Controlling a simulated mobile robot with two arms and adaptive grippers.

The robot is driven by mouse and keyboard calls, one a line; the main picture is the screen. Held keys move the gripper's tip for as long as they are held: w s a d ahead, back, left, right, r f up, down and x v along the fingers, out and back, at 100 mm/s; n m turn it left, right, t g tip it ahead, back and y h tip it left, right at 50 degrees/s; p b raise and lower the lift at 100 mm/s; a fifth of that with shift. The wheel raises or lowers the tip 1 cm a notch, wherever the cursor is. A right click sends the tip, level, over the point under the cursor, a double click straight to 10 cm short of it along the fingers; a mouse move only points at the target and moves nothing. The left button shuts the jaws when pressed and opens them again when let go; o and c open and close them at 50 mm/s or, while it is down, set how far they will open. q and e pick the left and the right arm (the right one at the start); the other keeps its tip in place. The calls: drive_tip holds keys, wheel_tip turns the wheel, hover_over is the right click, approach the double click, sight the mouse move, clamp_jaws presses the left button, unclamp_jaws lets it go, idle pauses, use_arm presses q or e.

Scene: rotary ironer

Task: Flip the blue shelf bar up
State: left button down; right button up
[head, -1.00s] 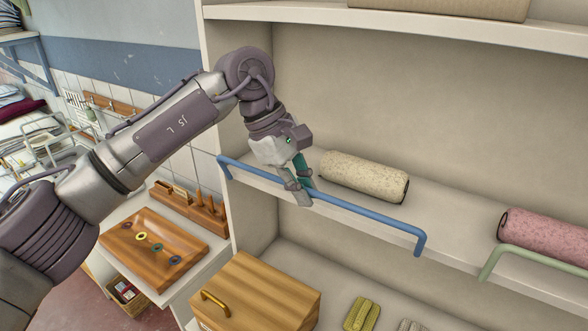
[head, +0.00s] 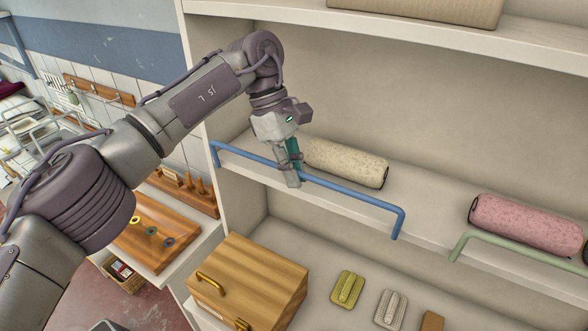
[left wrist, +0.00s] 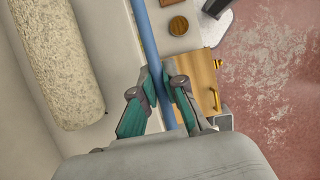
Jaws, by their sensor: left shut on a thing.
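The blue shelf bar (head: 352,196) runs along the front edge of the middle shelf, with bent ends at the left and right. It hangs at about the level of the shelf edge. My left gripper (head: 291,178) is shut on the bar, left of its middle. In the left wrist view the blue bar (left wrist: 147,38) passes between the two fingers of my left gripper (left wrist: 166,88). My right gripper is in neither view.
A cream speckled roll (head: 345,163) lies on the shelf behind the bar. A pink roll (head: 520,222) lies farther right behind a green bar (head: 510,245). A wooden box (head: 250,277) and several small brushes stand on the level below.

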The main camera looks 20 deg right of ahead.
use_arm(q)
drive_tip(key=shift+f, duration=0.1)
drive_tip(key=c, duration=1.2)
unclamp_jaws()
